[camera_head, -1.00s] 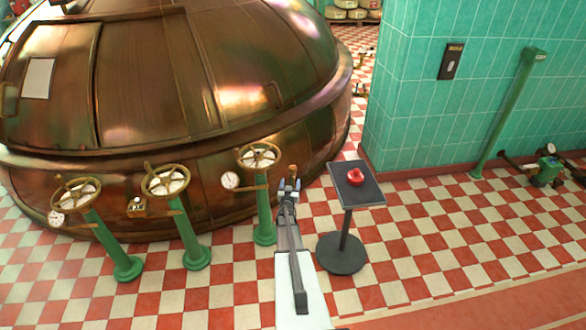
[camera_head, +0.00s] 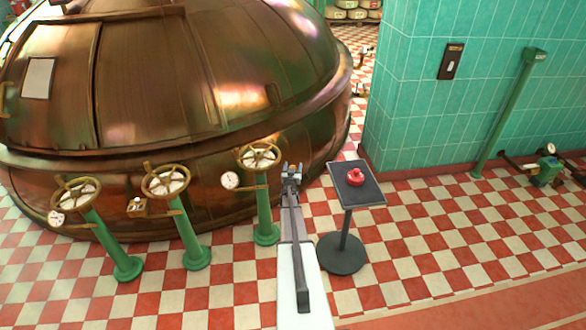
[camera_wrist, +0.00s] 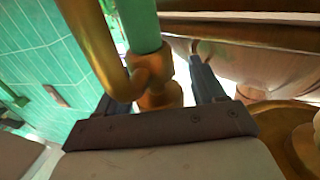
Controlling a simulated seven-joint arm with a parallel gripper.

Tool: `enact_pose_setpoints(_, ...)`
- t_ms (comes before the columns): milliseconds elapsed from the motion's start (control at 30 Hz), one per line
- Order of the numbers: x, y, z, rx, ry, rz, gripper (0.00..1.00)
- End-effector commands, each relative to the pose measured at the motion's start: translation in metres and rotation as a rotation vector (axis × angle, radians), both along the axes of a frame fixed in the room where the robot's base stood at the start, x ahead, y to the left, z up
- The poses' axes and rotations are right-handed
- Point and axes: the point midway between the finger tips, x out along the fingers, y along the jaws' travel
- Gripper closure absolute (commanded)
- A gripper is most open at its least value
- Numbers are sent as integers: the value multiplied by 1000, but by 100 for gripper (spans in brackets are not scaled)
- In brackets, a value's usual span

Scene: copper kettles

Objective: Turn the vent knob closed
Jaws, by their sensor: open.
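A red knob (camera_head: 357,179) sits on the tilted dark top of a pedestal stand (camera_head: 372,195) in the head view. I cannot tell whether it is the vent knob, or how far it is turned. My gripper (camera_head: 292,167) is left of this stand and right of the nearest brass handwheel (camera_head: 258,156), in front of the copper kettle. In the wrist view my gripper (camera_wrist: 155,75) is open, with a finger on each side. A brass fitting (camera_wrist: 157,88) on a green pipe (camera_wrist: 139,25) shows between the fingers; contact cannot be told.
The large copper kettle (camera_head: 150,80) fills the left back. Two more handwheels (camera_head: 166,180) (camera_head: 75,193) on green posts stand to the left. A teal tiled wall (camera_head: 430,120) is at the right. The checkered floor (camera_head: 440,235) right of the stand is open.

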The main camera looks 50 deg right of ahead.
Motion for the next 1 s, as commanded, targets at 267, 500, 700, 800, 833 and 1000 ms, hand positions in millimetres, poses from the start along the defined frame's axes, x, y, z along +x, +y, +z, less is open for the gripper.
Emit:
enact_pose_setpoints(267,0,0,0,0,0,0,44)
enact_pose_setpoints(500,0,1,0,0,0,0,67)
enact_pose_setpoints(700,0,1,0,0,0,1,82)
enact_pose_setpoints(800,0,1,0,0,0,-1,82)
enact_pose_setpoints(833,0,1,0,0,0,-3,82)
enact_pose_setpoints(1000,0,1,0,1,0,-28,82)
